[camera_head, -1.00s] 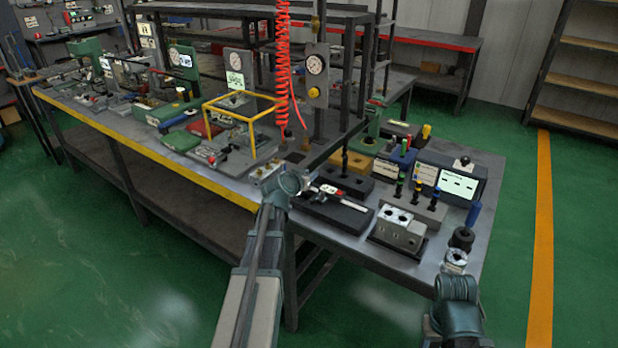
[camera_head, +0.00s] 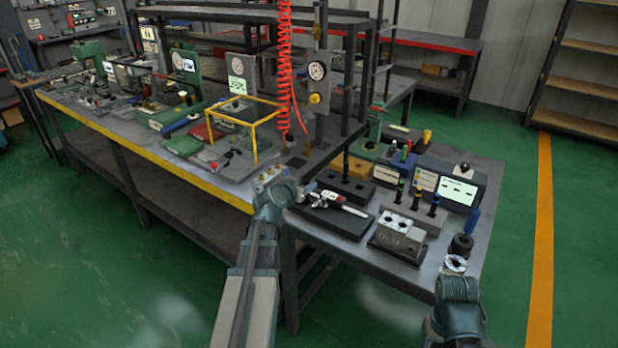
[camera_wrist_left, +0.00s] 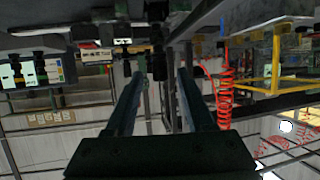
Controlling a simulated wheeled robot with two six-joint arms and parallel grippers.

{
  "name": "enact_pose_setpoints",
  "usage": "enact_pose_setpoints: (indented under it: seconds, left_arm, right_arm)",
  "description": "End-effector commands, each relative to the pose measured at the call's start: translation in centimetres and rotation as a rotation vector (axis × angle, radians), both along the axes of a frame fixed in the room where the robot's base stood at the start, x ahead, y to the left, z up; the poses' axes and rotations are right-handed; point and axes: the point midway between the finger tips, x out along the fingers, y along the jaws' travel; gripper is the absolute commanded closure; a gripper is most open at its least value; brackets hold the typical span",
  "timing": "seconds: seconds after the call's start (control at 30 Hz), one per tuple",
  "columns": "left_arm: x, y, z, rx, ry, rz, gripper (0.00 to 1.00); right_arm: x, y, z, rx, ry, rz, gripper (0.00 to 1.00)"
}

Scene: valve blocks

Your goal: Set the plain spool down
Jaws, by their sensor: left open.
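A dark upright spool with no coloured cap (camera_head: 346,162) stands in a dark block (camera_head: 345,186) on the right bench; I take it for the plain spool. My left gripper (camera_head: 304,189) is at the bench's near edge, left of that block and apart from the spool. In the left wrist view its two fingers (camera_wrist_left: 160,82) are spread with nothing clearly held. A dark upright shape (camera_wrist_left: 158,55) shows beyond them, upside down. My right arm's wrist (camera_head: 456,266) is at the bench's right front corner; its jaws cannot be made out.
A grey block (camera_head: 412,219) holds spools with green, blue and yellow caps. A silver valve block (camera_head: 399,234) stands in front of it. A red and white tool (camera_head: 340,203) lies on a dark pad. A display box (camera_head: 457,186) and a yellow frame (camera_head: 243,122) stand nearby.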

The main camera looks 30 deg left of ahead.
Motion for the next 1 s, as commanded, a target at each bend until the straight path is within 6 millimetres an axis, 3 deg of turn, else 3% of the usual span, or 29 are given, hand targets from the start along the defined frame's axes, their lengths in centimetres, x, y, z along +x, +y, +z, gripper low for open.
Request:
enact_pose_setpoints:
  seconds: [0.1,0.3,0.83,0.93,1.0]
  left_arm:
    - [-2.6,-0.4,1.3,0.000,0.000,0.002,0.46]
    - [-5.1,-0.6,2.2,-0.001,0.000,0.001,0.46]
    - [-5.8,-1.0,2.4,-0.001,0.005,-0.007,0.46]
    - [-5.3,-4.1,1.4,-0.018,0.049,-0.066,0.46]
    - [-5.0,-8.3,0.1,-0.041,0.120,-0.146,0.46]
  right_arm:
    - [0.0,0.0,1.3,0.000,0.000,0.000,0.49]
    - [0.0,0.0,2.2,0.000,0.000,0.000,0.49]
    - [0.0,0.0,2.5,0.000,0.000,0.000,0.49]
    - [0.0,0.0,2.5,0.000,0.000,0.000,0.49]
    - [0.0,0.0,2.5,0.000,0.000,0.000,0.49]
